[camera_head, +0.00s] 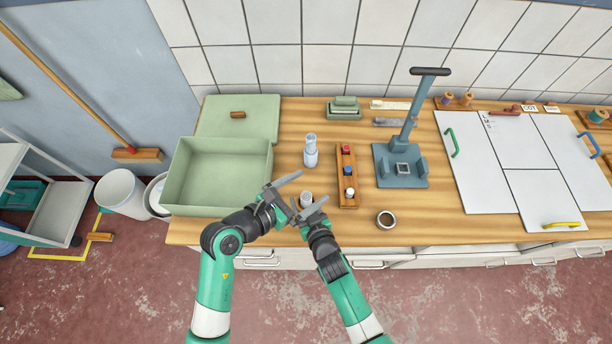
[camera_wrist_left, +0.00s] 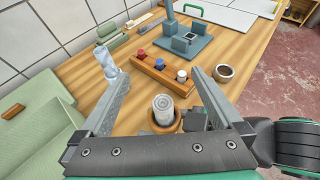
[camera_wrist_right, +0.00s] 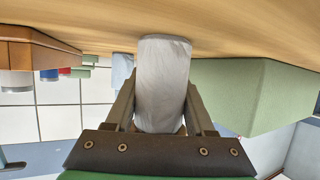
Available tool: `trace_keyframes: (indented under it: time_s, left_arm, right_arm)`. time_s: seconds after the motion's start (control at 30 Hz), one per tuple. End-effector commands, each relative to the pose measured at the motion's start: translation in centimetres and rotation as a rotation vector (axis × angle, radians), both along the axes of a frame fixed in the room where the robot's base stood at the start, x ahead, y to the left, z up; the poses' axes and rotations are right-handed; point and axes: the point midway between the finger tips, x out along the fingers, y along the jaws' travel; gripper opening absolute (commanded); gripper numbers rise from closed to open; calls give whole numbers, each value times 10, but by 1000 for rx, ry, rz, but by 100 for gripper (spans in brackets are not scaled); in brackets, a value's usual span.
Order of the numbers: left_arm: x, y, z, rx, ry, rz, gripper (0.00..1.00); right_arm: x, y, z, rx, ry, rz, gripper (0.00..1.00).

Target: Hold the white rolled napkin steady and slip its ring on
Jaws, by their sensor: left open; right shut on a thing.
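The white rolled napkin (camera_head: 306,199) stands upright near the table's front edge; its round top shows in the left wrist view (camera_wrist_left: 163,103), with a brown round rim around its lower part. My right gripper (camera_wrist_right: 161,95) is shut on the napkin (camera_wrist_right: 162,65), one finger on each side. My left gripper (camera_wrist_left: 157,80) is open and empty, its fingers spread on either side of the napkin in its view; I cannot tell its height above it. A grey-brown ring (camera_head: 386,219) lies on the table to the right, apart from both grippers; it also shows in the left wrist view (camera_wrist_left: 225,73).
A wooden block with coloured knobs (camera_head: 347,178) lies between napkin and ring. A pale blue bottle-like object (camera_head: 311,150) stands behind. A green open box (camera_head: 218,170) is at left, a blue-grey press stand (camera_head: 402,165) at right. The wood around the ring is clear.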

Motion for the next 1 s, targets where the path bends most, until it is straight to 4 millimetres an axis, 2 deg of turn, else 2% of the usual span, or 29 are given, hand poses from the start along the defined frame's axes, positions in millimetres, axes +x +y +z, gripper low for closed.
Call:
trace_keyframes:
  time_s: [0.53,1.0]
  left_arm:
    - [1,0,51,0,-3,-1,100]
    - [0,0,56,-1,-1,0,100]
  right_arm:
    - [0,0,0,0,-1,0,28]
    - [0,0,0,0,-1,0,28]
